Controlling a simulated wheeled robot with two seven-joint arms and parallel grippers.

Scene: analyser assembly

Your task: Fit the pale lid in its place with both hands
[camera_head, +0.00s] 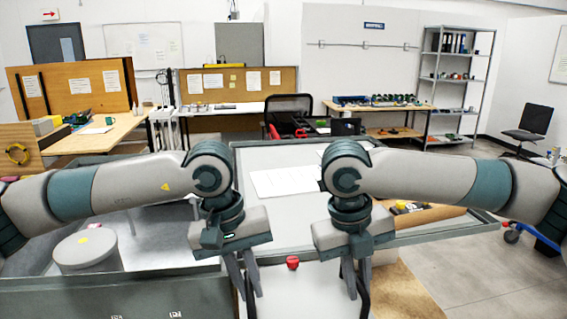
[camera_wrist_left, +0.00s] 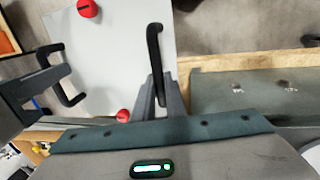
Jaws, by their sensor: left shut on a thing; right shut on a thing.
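The pale lid (camera_head: 310,292) is a light grey panel at the bottom middle of the head view, with a red knob (camera_head: 292,262) on it and black handles at its two sides. In the left wrist view the lid (camera_wrist_left: 120,55) shows two red knobs. My left gripper (camera_head: 245,288) is shut on the black handle (camera_wrist_left: 154,45) at one side. My right gripper (camera_head: 354,286) is shut on the opposite handle (camera_wrist_left: 57,47). The lid's lower part is cut off in the head view, and I cannot tell whether it touches anything beneath.
A grey-topped table (camera_head: 275,160) with a raised rim lies beyond the grippers, with white sheets (camera_head: 285,180) on it. A grey round container (camera_head: 88,250) stands at the left. A cardboard-coloured box (camera_head: 425,214) with small parts is at the right. Open floor lies farther right.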

